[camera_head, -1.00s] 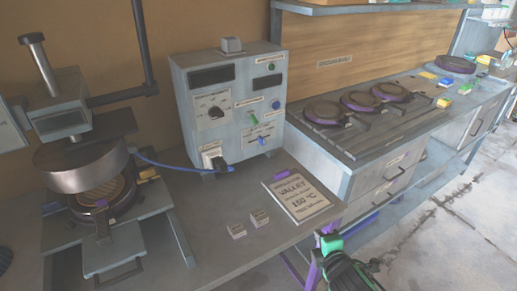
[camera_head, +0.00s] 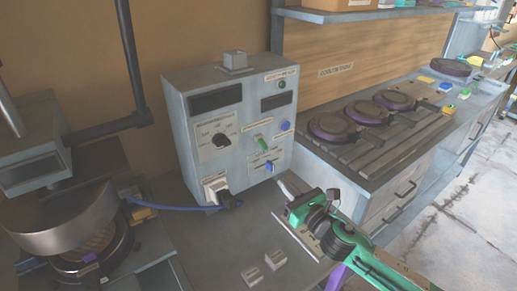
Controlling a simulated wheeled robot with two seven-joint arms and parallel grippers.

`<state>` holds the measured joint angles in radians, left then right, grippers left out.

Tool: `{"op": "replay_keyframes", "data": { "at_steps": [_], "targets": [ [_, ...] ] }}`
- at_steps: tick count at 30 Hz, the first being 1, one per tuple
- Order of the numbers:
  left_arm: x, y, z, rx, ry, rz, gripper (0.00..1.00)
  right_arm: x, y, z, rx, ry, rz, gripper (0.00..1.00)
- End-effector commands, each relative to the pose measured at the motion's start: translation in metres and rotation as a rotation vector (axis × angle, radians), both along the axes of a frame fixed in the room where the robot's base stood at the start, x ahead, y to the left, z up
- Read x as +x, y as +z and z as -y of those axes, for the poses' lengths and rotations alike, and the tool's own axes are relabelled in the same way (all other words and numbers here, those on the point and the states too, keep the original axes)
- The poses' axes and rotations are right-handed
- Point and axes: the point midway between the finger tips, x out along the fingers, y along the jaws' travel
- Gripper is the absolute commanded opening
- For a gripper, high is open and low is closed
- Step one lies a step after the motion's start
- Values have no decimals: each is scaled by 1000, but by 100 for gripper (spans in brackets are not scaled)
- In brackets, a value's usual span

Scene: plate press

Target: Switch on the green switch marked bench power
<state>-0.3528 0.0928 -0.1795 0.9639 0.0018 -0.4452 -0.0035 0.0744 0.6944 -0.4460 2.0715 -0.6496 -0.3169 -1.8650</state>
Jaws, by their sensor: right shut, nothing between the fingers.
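The green switch (camera_head: 263,144) is a small lever on the front of the grey control box (camera_head: 176,120), right of the round dial. A small label sits just above it, too small to read. A blue switch (camera_head: 269,166) is below it. My right gripper (camera_head: 282,186) comes in from the lower right, shut and empty. Its pale tips point toward the box, below and right of the green switch and apart from it in the picture. I cannot tell whether the green switch is on or off. My left gripper is not in view.
A blue round button (camera_head: 285,126) and a green lamp (camera_head: 282,85) are higher on the box. A plug with a blue cable (camera_head: 170,208) is low on it. The placard lies under my right arm. Two small labelled blocks (camera_head: 275,259) lie on the bench. A press (camera_head: 70,220) stands at left.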

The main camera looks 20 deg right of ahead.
Motion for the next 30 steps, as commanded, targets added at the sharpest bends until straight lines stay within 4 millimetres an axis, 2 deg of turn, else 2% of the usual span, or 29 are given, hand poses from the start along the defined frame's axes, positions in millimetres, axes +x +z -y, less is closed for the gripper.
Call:
{"op": "replay_keyframes", "data": {
  "at_steps": [11, 16, 20, 30],
  "targets": [
    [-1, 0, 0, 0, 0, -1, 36, 0, 0, 0, -5, 1, 3, 0],
    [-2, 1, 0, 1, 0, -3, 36, 7, 2, -3, -3, 2, 3, 0],
    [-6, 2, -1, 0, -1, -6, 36, 22, 5, -8, -3, 1, 6, 0],
    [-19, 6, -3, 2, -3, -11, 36, 83, 11, -30, -2, 1, 4, 0]
  ]
}}
